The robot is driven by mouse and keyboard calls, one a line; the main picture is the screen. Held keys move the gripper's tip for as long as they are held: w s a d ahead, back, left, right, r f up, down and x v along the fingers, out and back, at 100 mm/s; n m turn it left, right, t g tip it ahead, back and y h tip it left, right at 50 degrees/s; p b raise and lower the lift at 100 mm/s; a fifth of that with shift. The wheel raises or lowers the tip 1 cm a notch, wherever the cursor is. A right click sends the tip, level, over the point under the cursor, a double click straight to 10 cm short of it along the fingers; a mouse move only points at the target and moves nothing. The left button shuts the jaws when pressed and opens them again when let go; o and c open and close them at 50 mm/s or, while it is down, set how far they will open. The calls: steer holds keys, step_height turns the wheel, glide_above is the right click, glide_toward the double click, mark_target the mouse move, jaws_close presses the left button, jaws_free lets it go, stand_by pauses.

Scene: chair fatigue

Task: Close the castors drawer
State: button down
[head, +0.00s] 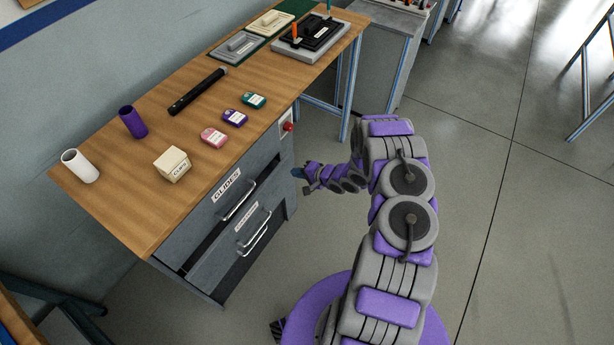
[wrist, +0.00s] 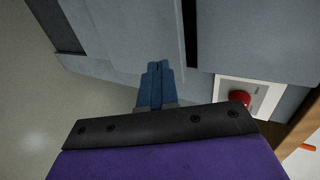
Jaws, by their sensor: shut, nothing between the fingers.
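The bench cabinet has an upper drawer (head: 190,236) labelled GLIDES and a lower drawer (head: 215,268) with a label too small to read. The lower front seems to stand out from the cabinet, with a dark gap above it. Each drawer has a metal bar handle; the lower handle (head: 255,236) is the nearer one. My gripper (head: 297,173) is at the cabinet's right end, away from both handles. In the wrist view its blue fingers (wrist: 155,78) are together and empty, in front of grey cabinet panels. I cannot tell whether they touch.
A red button (head: 288,127) on a white plate is near the gripper; it also shows in the wrist view (wrist: 240,97). The floor right of my arm is clear.

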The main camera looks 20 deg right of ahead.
mark_target(280, 166)
steer(key=w+a, duration=0.2)
steer(key=shift+w+f+b, duration=0.1)
steer(key=shift+w+b, duration=0.25)
steer(key=shift+b, duration=0.05)
steer(key=shift+w+a, duration=0.25)
steer(key=shift+a, duration=0.2)
steer(key=shift+d, duration=0.2)
steer(key=shift+w+a+r+p, duration=0.15)
steer(key=shift+w+r+p, duration=0.1)
steer(key=shift+w+p, duration=0.2)
steer(key=shift+w+a+f+p, duration=0.15)
steer(key=shift+w+a+p, duration=0.4)
steer(key=shift+w+a, duration=0.15)
steer(key=shift+s, duration=0.1)
steer(key=shift+d, duration=0.1)
